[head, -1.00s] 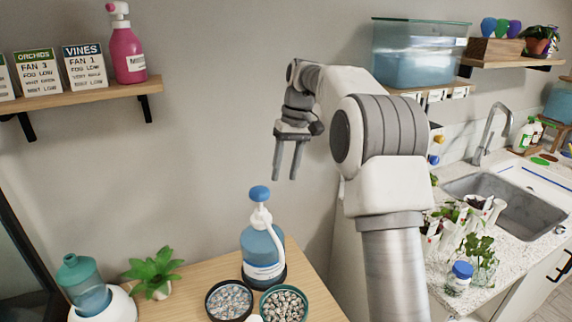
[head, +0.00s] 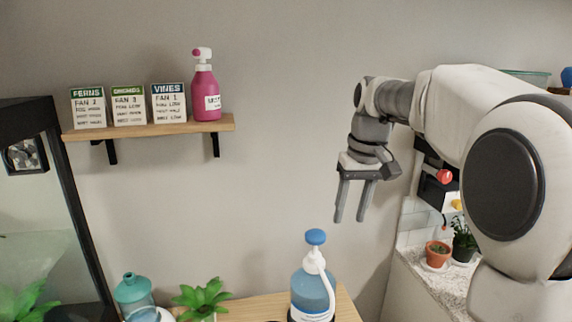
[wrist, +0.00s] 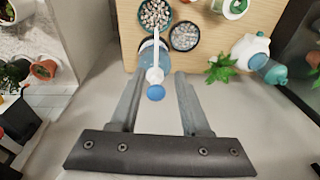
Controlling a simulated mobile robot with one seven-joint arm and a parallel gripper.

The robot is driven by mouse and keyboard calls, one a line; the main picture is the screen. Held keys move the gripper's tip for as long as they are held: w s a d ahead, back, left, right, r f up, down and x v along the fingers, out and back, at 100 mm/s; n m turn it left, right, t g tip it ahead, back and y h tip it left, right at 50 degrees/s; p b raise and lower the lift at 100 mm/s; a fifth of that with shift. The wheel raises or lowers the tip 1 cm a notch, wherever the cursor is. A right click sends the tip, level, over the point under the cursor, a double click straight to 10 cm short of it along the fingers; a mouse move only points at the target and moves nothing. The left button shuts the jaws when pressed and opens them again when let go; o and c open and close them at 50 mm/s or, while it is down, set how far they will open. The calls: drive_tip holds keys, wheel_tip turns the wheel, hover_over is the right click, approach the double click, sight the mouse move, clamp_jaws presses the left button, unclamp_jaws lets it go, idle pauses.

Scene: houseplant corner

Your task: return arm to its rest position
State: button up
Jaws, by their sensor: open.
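My gripper (head: 353,202) hangs at the right of the head view, its two grey fingers pointing down and apart, with nothing between them. My white and grey arm fills the right side of that view. The gripper is above and to the right of a blue pump bottle (head: 312,290) on the wooden table. In the wrist view my gripper (wrist: 155,78) is also open and empty. The pump bottle's blue top (wrist: 156,92) shows between the fingertips there, farther from the camera than they are.
A wall shelf (head: 150,128) holds label cards and a pink spray bottle (head: 206,95). A green plant (head: 201,297) and a teal-topped bottle (head: 133,290) stand on the table (wrist: 205,75). Two bowls of pebbles (wrist: 185,36) show in the wrist view. The wall area left of my gripper is free.

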drive_tip(key=s+f+m+t, duration=0.1)
drive_tip(key=s+f+t, duration=0.1)
drive_tip(key=s, duration=1)
drive_tip(key=s+f+t+h, duration=0.1)
drive_tip(key=s+f+t, duration=0.1)
drive_tip(key=s, duration=1.1)
drive_tip(key=shift+d+f+m, duration=0.25)
drive_tip(key=shift+f+m, duration=0.15)
drive_tip(key=shift+f, duration=0.45)
